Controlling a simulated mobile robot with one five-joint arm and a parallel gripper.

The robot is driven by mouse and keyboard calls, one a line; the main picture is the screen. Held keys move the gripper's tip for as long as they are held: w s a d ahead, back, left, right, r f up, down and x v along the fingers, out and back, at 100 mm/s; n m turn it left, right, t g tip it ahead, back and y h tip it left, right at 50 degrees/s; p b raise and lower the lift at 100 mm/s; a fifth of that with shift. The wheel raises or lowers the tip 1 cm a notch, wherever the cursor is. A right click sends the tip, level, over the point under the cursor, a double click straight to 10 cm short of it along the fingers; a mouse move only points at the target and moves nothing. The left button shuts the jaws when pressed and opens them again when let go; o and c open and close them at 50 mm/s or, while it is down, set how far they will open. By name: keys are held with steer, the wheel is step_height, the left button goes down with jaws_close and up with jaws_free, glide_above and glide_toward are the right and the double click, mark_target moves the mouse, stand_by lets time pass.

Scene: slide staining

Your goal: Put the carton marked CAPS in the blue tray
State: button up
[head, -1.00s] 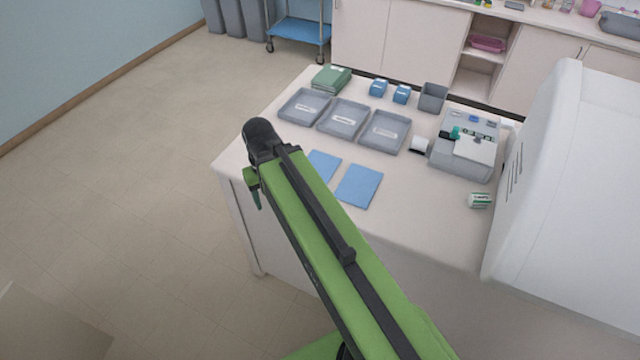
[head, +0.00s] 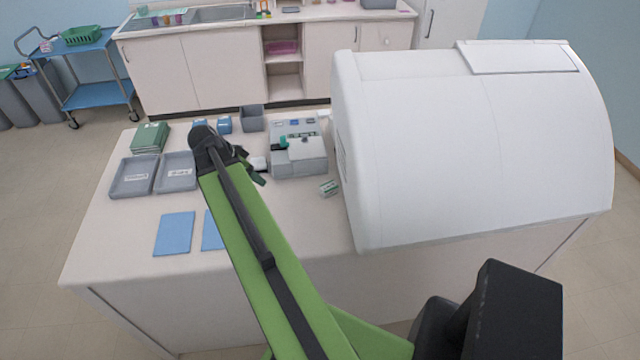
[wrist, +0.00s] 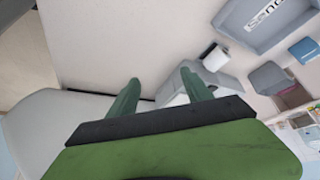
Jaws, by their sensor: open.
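A small white and green carton (head: 329,187) lies on the table beside the big white machine; its marking is too small to read. Two small blue boxes (head: 224,124) stand at the back of the table, one partly behind my arm. Grey-blue trays with white labels (head: 134,177) (head: 177,172) stand at the left; a third seen earlier is hidden by my arm. A tray also shows in the wrist view (wrist: 262,40).
The large white machine (head: 450,150) fills the table's right side. A grey device (head: 298,160) stands behind the carton. A grey bin (head: 252,118), green stack (head: 150,137) and blue sheets (head: 174,233) are also on the table. The front strip of table is clear.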

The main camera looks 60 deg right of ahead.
steer(key=s+d+r+m+g+p, duration=0.1)
steer(key=s+d+r+m+g, duration=0.15)
steer(key=s+d, duration=1)
steer(key=b, duration=1.1)
glide_toward(328, 186)
steer(key=shift+m+t+y, duration=0.3)
steer(key=shift+m+t, duration=0.05)
steer(key=shift+t, duration=0.1)
steer(key=s+d+f, duration=0.1)
steer(key=f, duration=0.1)
steer(key=s+d+f, duration=0.1)
steer(key=d, duration=0.1)
steer(key=shift+s+f, duration=0.1)
steer(key=shift+f, duration=0.25)
steer(key=shift+s+d, duration=0.1)
steer(key=shift+d, duration=0.1)
steer(key=b+x, duration=0.4)
steer(key=x, duration=0.1)
steer(key=shift+a+f+b, duration=0.35)
steer(key=shift+b, duration=0.05)
steer(key=shift+r, duration=0.15)
steer(key=shift+c, duration=0.2)
jaws_close()
